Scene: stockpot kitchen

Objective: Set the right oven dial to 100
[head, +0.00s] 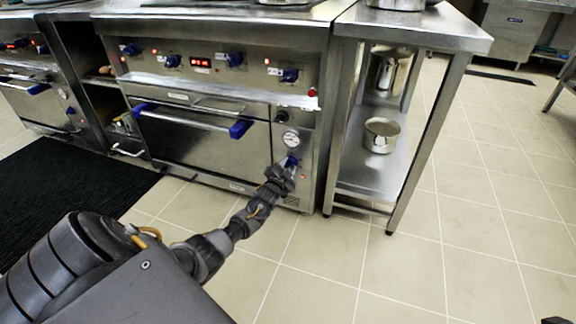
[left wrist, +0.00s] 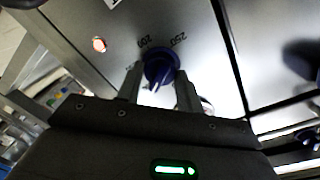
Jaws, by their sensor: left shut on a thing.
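The right oven dial is a blue knob (head: 291,161) on the oven's right-hand panel, below a round white gauge. In the left wrist view the blue dial (left wrist: 160,62) sits between the two fingers, with the marks 200 and 250 readable beside it. Other marks are hidden or too small to read. My left gripper (head: 286,170) reaches the panel and is shut on this dial; its fingers also show in the left wrist view (left wrist: 159,84). The dial's pointer setting cannot be made out. My right gripper is not in view.
The oven door (head: 205,145) with its blue-ended handle is left of the dial. More blue knobs (head: 289,75) and a red display (head: 200,63) line the upper panel. A steel table (head: 415,25) with pots on its shelf stands to the right. The tiled floor in front is clear.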

